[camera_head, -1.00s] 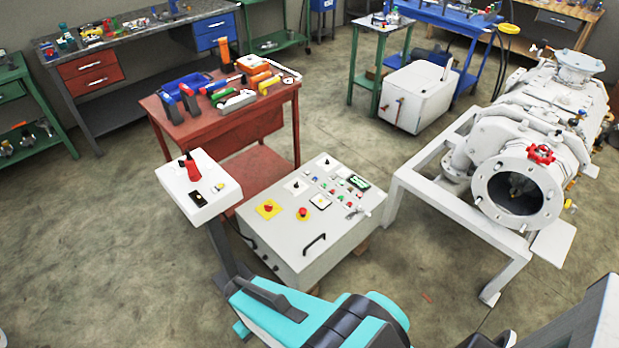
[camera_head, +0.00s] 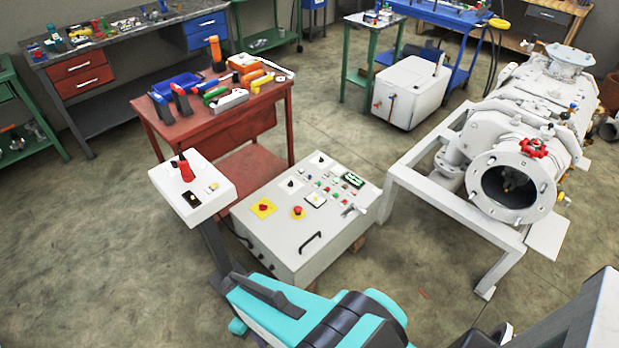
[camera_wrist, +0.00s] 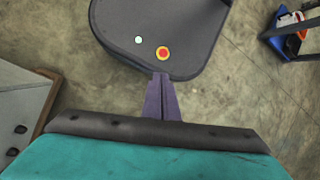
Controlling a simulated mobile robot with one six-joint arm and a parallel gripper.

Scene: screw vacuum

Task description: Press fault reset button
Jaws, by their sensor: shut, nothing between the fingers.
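The control cabinet (camera_head: 318,242) stands low in the middle of the head view. Its sloped top carries a cluster of small coloured buttons (camera_head: 322,186), a green-lit display (camera_head: 353,180), two red buttons on yellow plates, and black knobs. I cannot read the labels, so I cannot tell which button is fault reset. In the wrist view, my gripper (camera_wrist: 161,82) is shut and empty, pointing up the picture. The cabinet's buttons are not recognisable there. The gripper itself is not visible in the head view, where my teal arm is apart from the cabinet's panel.
A white pedestal box (camera_head: 191,188) with a red-and-black control stands left of the cabinet. A red tool table (camera_head: 215,128) is behind it. The white vacuum pump (camera_head: 505,180) on its frame (camera_head: 430,200) stands right. Bare floor (camera_head: 90,245) lies at left.

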